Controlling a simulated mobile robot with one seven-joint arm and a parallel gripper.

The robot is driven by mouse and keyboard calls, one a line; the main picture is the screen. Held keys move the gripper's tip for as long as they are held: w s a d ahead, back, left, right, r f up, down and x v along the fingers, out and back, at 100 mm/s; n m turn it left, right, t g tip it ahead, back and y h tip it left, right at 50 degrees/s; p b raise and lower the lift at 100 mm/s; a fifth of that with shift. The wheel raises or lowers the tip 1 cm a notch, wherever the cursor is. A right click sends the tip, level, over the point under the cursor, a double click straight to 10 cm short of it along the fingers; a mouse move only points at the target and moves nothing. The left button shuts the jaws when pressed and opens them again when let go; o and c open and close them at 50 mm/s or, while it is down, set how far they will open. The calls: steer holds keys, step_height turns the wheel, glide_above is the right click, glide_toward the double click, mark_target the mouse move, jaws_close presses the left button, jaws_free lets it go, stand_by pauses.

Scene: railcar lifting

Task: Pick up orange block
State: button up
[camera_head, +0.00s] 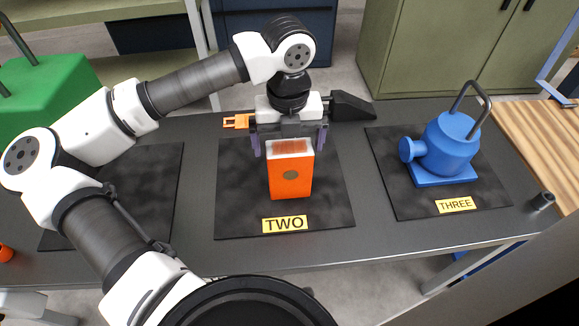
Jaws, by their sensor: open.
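The orange block (291,183) stands upright on the middle dark mat, behind the yellow label TWO. It has a pale top edge and a small round dark mark on its front. My gripper (290,148) points down over the block's top. Its jaws are open, with one purple-grey finger near each side of the block's top. I cannot tell whether the fingers touch it or how far down they reach. My arm comes in from the lower left.
The middle mat (235,205) lies on a dark grey table (380,235). A blue pump-like object (447,150) with a handle stands on the right mat (400,195), labelled THREE. A green object (50,95) stands at the left. A small dark cylinder (542,201) is near the right edge.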

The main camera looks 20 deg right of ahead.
mark_target(290, 171)
steer(key=shift+w+d+f+p, duration=0.15)
steer(key=shift+f+p, duration=0.45)
steer(key=shift+f, duration=1.45)
steer(key=shift+c, duration=0.3)
steer(key=c, duration=1.5)
